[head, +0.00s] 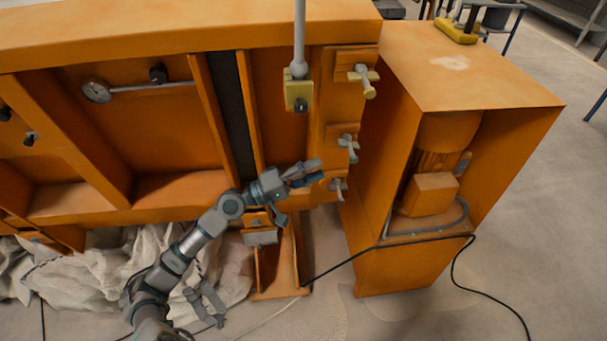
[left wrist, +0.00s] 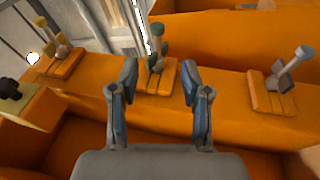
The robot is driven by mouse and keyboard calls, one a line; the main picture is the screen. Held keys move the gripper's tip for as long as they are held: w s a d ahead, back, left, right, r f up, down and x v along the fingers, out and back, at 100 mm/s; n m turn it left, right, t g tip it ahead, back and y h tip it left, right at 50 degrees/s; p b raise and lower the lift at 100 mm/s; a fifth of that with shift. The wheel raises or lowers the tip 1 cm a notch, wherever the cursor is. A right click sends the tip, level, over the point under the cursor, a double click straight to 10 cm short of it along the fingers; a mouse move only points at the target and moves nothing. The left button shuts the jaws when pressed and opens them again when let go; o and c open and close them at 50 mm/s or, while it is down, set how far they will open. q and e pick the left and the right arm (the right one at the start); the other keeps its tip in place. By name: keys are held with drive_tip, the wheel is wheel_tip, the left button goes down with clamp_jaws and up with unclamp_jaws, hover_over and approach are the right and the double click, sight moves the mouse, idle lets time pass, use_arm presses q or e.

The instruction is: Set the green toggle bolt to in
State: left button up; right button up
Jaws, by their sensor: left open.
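The green toggle bolt (left wrist: 156,52) is the middle one of three on the orange frame. In the left wrist view it stands upright on its small orange plate. In the head view, I take it to be the middle bolt (head: 348,147), though its colour is hard to tell there. My left gripper (head: 320,172) is open and empty, to the lower left of that bolt. In the left wrist view its blue-grey fingers (left wrist: 159,75) frame the bolt left and right, with the bolt beyond the tips. I cannot tell whether they touch it.
A tan-knobbed bolt (left wrist: 56,45) is on the left and a grey bolt (left wrist: 287,74) on the right in the left wrist view. A yellow block with a black knob (head: 298,96) hangs nearby. An orange motor cabinet (head: 390,270) stands right of the frame, and a black cable crosses the floor.

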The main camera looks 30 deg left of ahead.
use_arm(q)
drive_tip(key=shift+v, duration=1.2)
use_arm(e)
drive_tip(key=shift+d, duration=0.2)
use_arm(q)
drive_tip(key=shift+s, duration=0.1)
use_arm(e)
drive_tip(key=shift+w+a, duration=0.1)
drive_tip(key=shift+a, duration=0.05)
